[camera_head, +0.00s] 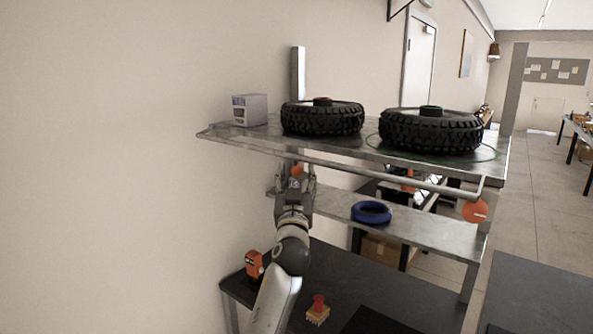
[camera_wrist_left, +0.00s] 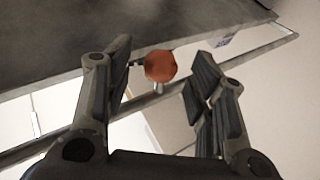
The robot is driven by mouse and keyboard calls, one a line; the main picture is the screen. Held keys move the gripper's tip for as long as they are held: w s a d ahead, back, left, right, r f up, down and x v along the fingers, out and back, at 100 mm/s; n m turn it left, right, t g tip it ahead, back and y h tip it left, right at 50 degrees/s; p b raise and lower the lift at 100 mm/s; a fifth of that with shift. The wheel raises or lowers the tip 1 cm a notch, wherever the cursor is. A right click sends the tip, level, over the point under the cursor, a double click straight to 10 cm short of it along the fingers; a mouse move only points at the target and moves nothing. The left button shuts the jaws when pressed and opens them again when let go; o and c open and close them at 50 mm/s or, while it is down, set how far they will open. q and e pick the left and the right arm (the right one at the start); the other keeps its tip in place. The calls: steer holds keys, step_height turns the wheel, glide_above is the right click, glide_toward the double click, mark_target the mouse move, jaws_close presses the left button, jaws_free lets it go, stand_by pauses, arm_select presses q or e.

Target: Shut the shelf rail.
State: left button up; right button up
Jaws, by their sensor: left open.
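The shelf rail (camera_head: 380,178) is a thin metal bar along the front of the upper shelf (camera_head: 345,152). In the head view it stands out and a little below the shelf edge at its right end. An orange disc (camera_head: 475,210) is at that end. My left gripper (camera_head: 297,172) is under the left part of the shelf, near the rail. In the left wrist view, a round orange knob (camera_wrist_left: 160,66) shows between the spread, open fingers (camera_wrist_left: 158,88), which do not appear closed on it. The rail also crosses the left wrist view (camera_wrist_left: 265,50). My right gripper is not in view.
Two black tires (camera_head: 322,118) (camera_head: 430,130) and a small box (camera_head: 250,109) stand on the upper shelf. A blue ring (camera_head: 371,212) lies on the lower shelf (camera_head: 420,232). A dark table (camera_head: 370,290) below holds an orange device (camera_head: 254,265) and a red-handled brush (camera_head: 318,311).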

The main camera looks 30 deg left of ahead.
arm_select(q)
steer(key=shift+w+a+r, duration=0.1)
steer(key=shift+w+a, duration=0.05)
steer(key=shift+w, duration=0.05)
jaws_close()
stand_by(0.3)
